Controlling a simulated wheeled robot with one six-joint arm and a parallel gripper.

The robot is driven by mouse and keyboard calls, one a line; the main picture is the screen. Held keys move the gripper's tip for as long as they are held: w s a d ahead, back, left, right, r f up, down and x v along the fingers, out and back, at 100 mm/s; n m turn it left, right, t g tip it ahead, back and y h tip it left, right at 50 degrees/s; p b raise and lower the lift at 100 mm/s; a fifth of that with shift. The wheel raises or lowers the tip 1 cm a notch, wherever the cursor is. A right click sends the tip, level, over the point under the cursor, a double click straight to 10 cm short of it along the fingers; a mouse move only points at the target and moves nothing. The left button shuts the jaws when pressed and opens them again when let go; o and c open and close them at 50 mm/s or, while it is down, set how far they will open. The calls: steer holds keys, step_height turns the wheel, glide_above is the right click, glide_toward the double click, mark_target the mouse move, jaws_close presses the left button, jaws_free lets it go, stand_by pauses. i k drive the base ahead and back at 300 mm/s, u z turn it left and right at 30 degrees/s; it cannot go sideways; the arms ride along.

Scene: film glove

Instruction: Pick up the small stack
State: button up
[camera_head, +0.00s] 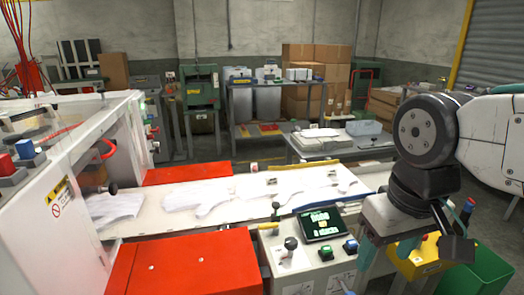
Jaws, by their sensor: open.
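White film gloves lie on the pale machine bed (245,193). A thicker white pile (115,207) is at the bed's left end, close to the machine housing. A flat glove shape (205,197) lies in the middle, with fainter white film (315,188) to its right. Which of these is the small stack I cannot tell for certain. My gripper (449,226) hangs at the right, open, well right of the bed and apart from the gloves. Nothing shows between its fingers.
A control panel with a screen (320,224) and knobs stands in front of the bed. Red covers (185,265) flank the bed. A yellow bin (420,262) and a green bin (490,270) are below my gripper. A grey table (345,147) stands behind.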

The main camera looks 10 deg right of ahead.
mark_target(342, 178)
steer(key=z, duration=2.2)
steer(key=i, duration=1.3)
steer(key=u, duration=2.25)
steer(key=i, duration=0.5)
steer(key=z, duration=0.05)
